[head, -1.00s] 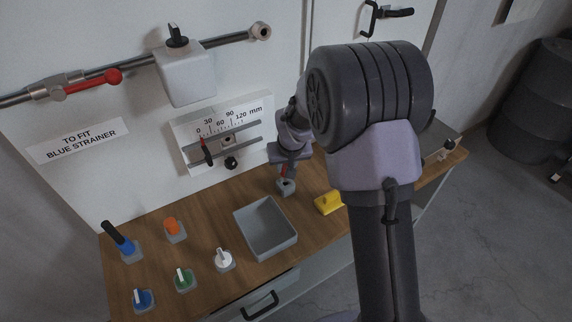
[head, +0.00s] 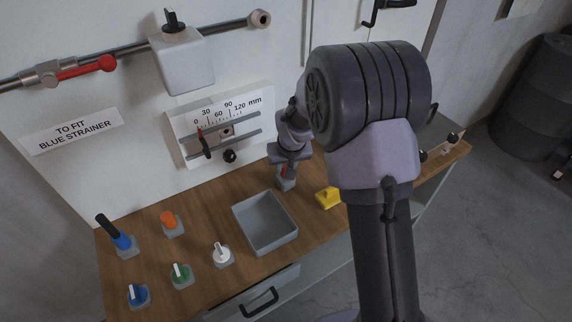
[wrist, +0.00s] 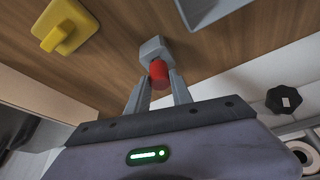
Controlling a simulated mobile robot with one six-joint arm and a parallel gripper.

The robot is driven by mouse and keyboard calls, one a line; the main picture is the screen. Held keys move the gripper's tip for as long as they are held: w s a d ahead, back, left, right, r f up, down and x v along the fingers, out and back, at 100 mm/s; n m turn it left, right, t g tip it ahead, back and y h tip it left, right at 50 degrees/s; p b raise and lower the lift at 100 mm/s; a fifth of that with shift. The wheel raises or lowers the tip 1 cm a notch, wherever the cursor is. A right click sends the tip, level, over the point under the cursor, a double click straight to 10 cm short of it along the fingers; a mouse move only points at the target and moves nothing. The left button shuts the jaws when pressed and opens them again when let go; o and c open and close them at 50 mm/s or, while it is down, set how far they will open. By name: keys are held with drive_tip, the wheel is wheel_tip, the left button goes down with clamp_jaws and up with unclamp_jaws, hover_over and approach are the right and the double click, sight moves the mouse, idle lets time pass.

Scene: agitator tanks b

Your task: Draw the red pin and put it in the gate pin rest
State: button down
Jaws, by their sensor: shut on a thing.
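The red pin (wrist: 159,75) is between the fingertips of my gripper (wrist: 160,84) in the wrist view, and the gripper is shut on it. The pin's far end meets a small grey block (wrist: 153,49) on the wooden bench top. The block looks like a pin rest; how deep the pin sits in it is hidden. In the head view my gripper (head: 285,167) is low over the same block (head: 287,184), right of the grey tray, and only a little red shows between them.
The open grey tray (head: 292,234) is to the left of the block, and a yellow piece (head: 328,198) to the right. Several coloured knobs stand on the left of the bench (head: 195,210). The wall behind carries a scale plate (head: 243,107) with slide rails and a pipe with a red lever (head: 85,68).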

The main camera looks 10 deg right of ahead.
drive_tip(key=shift+f+b, duration=0.4)
drive_tip(key=shift+f, duration=0.2)
drive_tip(key=c, duration=1.1)
unclamp_jaws()
drive_tip(key=shift+r, duration=0.1)
drive_tip(key=shift+o, duration=0.2)
drive_tip(key=p+v, duration=0.5)
drive_tip(key=v, duration=1.2)
drive_tip(key=s+a+r+m+y+b, duration=0.1)
drive_tip(key=s+a+r+m+b, duration=0.1)
drive_tip(key=s, duration=1.1)
drive_tip(key=s+a+r+m+t+y+b, duration=0.1)
drive_tip(key=s+r+m+b, duration=0.1)
drive_tip(key=s, duration=1.1)
drive_tip(key=shift+s+a+r+b, duration=0.2)
drive_tip(key=shift+a+r+b, duration=0.2)
drive_tip(key=shift+r+b, duration=0.3)
